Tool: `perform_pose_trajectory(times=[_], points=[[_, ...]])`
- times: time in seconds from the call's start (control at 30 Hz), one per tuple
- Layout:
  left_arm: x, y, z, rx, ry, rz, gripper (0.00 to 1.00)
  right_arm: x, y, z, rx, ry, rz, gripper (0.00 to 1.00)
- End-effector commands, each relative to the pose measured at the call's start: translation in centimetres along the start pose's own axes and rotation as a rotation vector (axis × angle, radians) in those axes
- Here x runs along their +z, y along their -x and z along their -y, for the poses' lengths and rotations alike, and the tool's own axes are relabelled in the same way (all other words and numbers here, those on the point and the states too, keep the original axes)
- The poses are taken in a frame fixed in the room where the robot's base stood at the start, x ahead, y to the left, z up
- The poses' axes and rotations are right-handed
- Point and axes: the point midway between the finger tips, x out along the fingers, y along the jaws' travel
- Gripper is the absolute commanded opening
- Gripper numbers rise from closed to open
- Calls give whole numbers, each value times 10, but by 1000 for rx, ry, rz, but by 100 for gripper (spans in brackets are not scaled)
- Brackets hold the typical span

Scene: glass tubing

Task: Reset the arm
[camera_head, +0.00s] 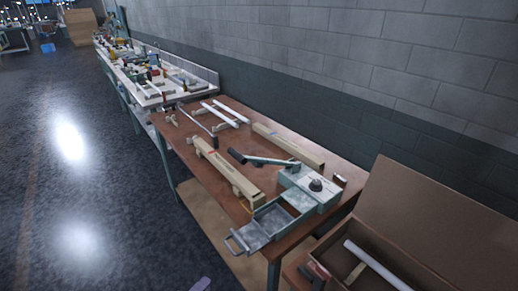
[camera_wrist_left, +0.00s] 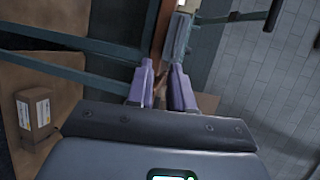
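My left gripper (camera_head: 200,284) shows only as a small purple tip at the bottom edge of the head view, over the dark floor and left of the workbench. In the left wrist view its two purple fingers (camera_wrist_left: 162,68) stand apart with a gap between them, and I see nothing held. The bench edge and a teal part show beyond the fingertips there. My right gripper is in neither view.
The brown workbench (camera_head: 187,139) carries white tubes (camera_head: 225,113), beige wooden holders (camera_head: 226,167) and a teal device (camera_head: 309,187) with a handled tray (camera_head: 262,226). An open brown box (camera_head: 420,262) holds a white tube. Open floor (camera_head: 80,180) lies left. A cardboard box (camera_wrist_left: 35,115) shows below.

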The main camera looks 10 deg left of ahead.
Motion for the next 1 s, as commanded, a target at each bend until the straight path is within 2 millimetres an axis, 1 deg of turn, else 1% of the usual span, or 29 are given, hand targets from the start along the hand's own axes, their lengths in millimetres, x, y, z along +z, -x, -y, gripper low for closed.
perform_pose_trajectory(times=[0.03, 0.1, 0.17, 0.2, 0.27, 0.37, 0.4, 0.5, 0.6, 0.67, 0.8, 0.83, 0.87, 0.9, 0.97, 1.0], points=[[-11, 6, -7, 11, 41, -3, 21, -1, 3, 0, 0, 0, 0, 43], [-26, 17, -13, 22, 107, 5, 21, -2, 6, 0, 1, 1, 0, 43], [-36, 30, -21, 66, 196, 38, 21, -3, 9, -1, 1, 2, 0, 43], [-41, 41, -28, 116, 287, 76, 21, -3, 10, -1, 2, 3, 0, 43], [-45, 56, -39, 197, 435, 142, 21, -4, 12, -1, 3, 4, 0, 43], [-49, 86, -57, 334, 702, 275, 21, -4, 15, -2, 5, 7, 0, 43], [-50, 98, -64, 387, 808, 334, 21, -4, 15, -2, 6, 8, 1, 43], [-53, 128, -77, 498, 1050, 491, 21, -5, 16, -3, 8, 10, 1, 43], [-55, 152, -83, 574, 1246, 642, 21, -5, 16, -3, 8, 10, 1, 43], [-56, 165, -87, 612, 1342, 734, 21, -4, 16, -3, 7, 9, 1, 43], [-62, 196, -103, 687, 1543, 972, 21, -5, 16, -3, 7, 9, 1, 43], [-62, 197, -102, 673, 1584, 999, 21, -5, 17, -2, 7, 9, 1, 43], [-61, 201, -81, 672, 1575, 989, 21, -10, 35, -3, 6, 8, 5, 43], [-61, 203, -70, 672, 1572, 986, 21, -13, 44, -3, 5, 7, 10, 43], [-60, 206, -56, 673, 1570, 985, 21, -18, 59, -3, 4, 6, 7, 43], [-60, 208, -46, 673, 1570, 985, 21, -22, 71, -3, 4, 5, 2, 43]])
